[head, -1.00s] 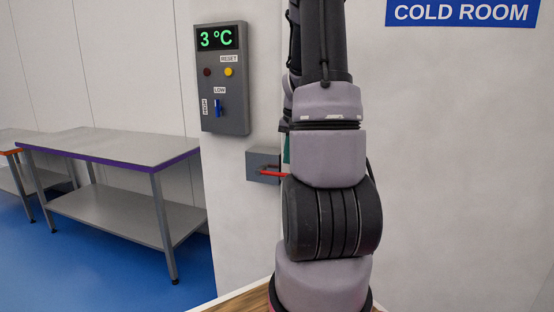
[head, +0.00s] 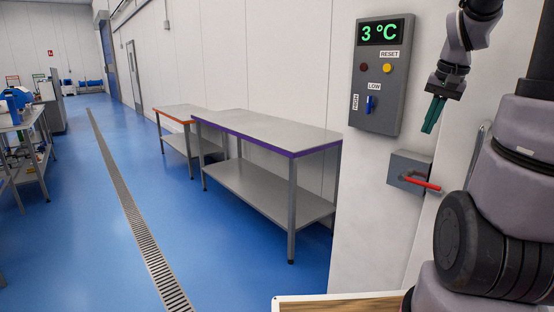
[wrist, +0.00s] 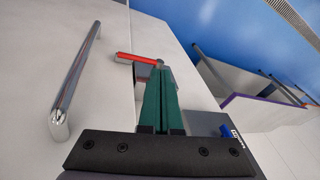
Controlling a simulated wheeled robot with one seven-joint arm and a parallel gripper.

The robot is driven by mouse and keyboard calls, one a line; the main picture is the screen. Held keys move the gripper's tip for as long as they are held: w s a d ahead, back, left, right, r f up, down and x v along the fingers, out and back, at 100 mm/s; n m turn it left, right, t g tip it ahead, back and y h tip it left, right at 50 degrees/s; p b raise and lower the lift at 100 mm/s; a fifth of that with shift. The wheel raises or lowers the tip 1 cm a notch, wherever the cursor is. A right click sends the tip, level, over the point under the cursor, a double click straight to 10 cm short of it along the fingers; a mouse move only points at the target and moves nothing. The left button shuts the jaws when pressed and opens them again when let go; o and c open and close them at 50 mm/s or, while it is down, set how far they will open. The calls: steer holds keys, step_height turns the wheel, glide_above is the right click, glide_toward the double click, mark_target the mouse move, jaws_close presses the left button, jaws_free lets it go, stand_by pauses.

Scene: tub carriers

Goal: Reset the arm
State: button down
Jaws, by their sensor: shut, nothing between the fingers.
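My gripper (head: 430,129) hangs from my arm at the right in the head view, fingers pointing down. Its green fingers are together and empty. In the wrist view the gripper (wrist: 160,70) points toward a red-handled latch (wrist: 138,59). In the head view the gripper is right of the grey control panel (head: 377,75) and above the latch's grey box (head: 406,170) with its red handle (head: 421,182). The panel reads 3 °C, with a red and a yellow button and a blue switch near LOW. I see no contact between gripper and panel.
A steel table with purple edging (head: 270,136) and one with orange edging (head: 178,114) stand along the wall. A floor drain (head: 130,205) runs through open blue floor. A cluttered bench (head: 15,130) is at far left. A metal bar handle (wrist: 75,85) shows in the wrist view.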

steer(key=s+a+r+n+t, duration=0.1)
steer(key=s+a+r, duration=0.2)
steer(key=s+a, duration=0.3)
steer(key=s+a+r+n+t+y, duration=0.1)
steer(key=s+a+r+n+t, duration=0.1)
steer(key=s+a, duration=0.5)
steer(key=a+r, duration=0.1)
steer(key=a, duration=0.2)
steer(key=shift+r+t, duration=0.3)
steer(key=shift+r, duration=0.05)
